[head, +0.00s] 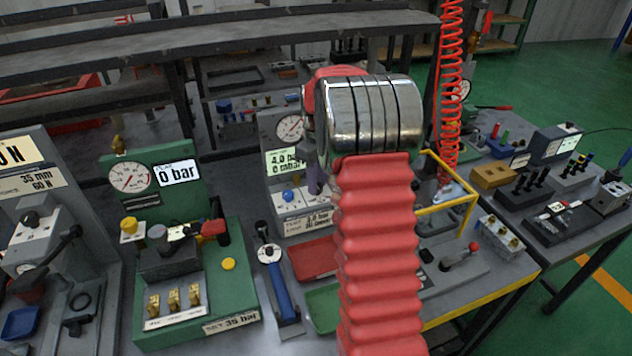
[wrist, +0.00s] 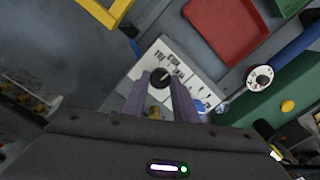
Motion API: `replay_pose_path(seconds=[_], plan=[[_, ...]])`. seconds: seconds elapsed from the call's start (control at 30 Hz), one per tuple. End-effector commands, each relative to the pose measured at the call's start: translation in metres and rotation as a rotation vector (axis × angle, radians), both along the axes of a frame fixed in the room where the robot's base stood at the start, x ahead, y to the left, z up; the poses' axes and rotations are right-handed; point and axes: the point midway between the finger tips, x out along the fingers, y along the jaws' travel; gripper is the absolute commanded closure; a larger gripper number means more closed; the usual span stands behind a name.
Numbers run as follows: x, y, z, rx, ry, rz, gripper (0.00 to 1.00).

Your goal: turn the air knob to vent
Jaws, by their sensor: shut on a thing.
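A black round knob (wrist: 160,85) on a white lettered panel (wrist: 146,66) sits between my two purple fingertips in the wrist view. I take it for the air knob. My gripper (wrist: 161,79) is shut on it, one finger on each side. A short pale mark shows on the knob, but the lettering is too small to read. In the head view my gripper (head: 317,180) is at the grey gauge block (head: 268,133), mostly behind my arm, and the knob is hidden. The block's display (head: 284,162) reads 4.0 bar and 0 mbar.
A blue knob (head: 288,195) is on the same block, left of my gripper. A green block (head: 195,275) with a 0 bar display stands further left. A red tray (head: 313,257) and a blue-handled tool (head: 280,290) lie in front. A yellow frame (head: 445,207) stands at right.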

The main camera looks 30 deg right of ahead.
Motion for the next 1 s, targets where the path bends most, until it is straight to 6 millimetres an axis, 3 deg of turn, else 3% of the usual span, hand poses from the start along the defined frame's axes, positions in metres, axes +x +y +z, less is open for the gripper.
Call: replay_pose_path(seconds=[0.7,1.0], plan=[[0.0003,-0.0015,0.0007,-0.001,-0.003,-0.545,0.96],[0.0003,-0.0016,0.0007,0.000,-0.003,-0.696,0.96]])
